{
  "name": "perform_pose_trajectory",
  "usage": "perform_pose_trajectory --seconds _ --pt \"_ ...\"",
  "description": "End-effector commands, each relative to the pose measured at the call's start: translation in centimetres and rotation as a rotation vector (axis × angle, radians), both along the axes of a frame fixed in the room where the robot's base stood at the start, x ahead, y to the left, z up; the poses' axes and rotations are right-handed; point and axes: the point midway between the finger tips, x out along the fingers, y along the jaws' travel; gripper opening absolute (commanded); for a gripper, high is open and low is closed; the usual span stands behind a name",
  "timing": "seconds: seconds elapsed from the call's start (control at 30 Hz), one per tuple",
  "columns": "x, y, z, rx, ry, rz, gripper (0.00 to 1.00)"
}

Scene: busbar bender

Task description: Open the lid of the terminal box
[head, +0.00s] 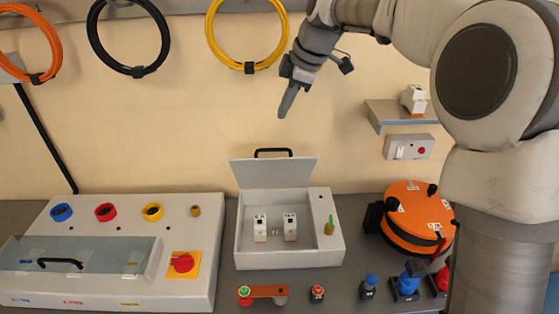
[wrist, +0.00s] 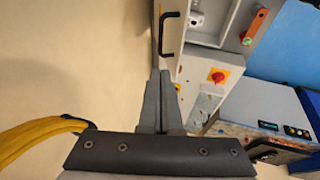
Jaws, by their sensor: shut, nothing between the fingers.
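The terminal box (head: 289,257) is a light grey open-topped box on the bench in the middle of the head view. Its lid (head: 272,173) stands raised at the back, tilted up, with a black handle (head: 273,151) at its top edge. Two white terminal blocks show inside. My gripper (head: 284,112) is above the lid and handle, pointing down, with its fingers together and empty. A gap shows between the fingertips and the handle. In the wrist view the closed fingers (wrist: 160,76) point toward the lid's edge, and the black handle (wrist: 169,33) is just beyond them.
A control panel (head: 207,225) with a clear cover and red switch stands left of the box. An orange round device (head: 416,212) stands to the right. Buttons and blue items line the bench front. Cable coils (head: 248,68) hang on the wall; a shelf (head: 393,110) is at right.

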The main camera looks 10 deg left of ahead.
Motion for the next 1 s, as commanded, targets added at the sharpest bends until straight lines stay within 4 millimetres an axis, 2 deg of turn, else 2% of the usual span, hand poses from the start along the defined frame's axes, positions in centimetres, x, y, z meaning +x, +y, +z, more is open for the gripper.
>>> perform_pose_trajectory --seconds 0.03,0.2,0.47,0.63,1.0 --pt "-0.6 -0.8 -1.5 0.031 -0.024 -0.018 0.00" --pt "-2.0 -2.2 -3.2 0.110 -0.103 -0.070 0.00" --pt "-3.0 -3.3 -4.4 0.149 -0.161 -0.116 0.00" --pt "-2.5 -2.6 -5.5 0.151 -0.160 -0.116 0.00" --pt "0.0 0.3 -10.8 0.150 -0.159 -0.117 0.00"
